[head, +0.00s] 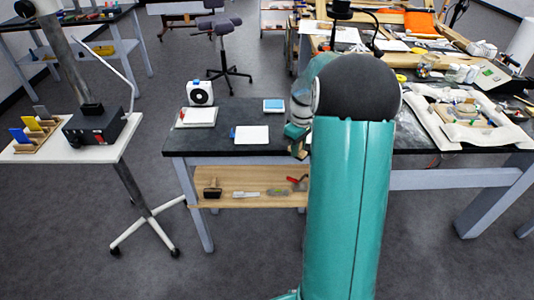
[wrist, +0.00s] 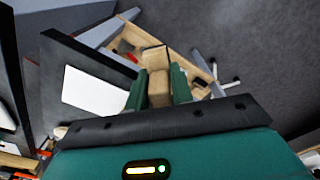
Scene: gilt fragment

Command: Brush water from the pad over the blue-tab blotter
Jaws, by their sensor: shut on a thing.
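The white blotter with a blue tab (head: 251,134) lies flat on the dark bench, left of my arm. A white sheet, which looks like this blotter, also shows in the wrist view (wrist: 94,92), left of my fingers. A small blue-and-white pad (head: 273,105) lies behind the blotter; I cannot tell if it is wet. My gripper (head: 297,137) is right of the blotter, near the bench's front edge. In the wrist view its green fingers (wrist: 158,90) are shut on a tan block-like piece, seemingly the brush handle (wrist: 158,84).
A white device with a black disc (head: 200,93) and a white stack (head: 197,117) stand at the bench's left. A wooden shelf (head: 255,201) with tools hangs below. A small stand with a black box (head: 94,128) is further left. A framed piece (head: 470,118) lies right.

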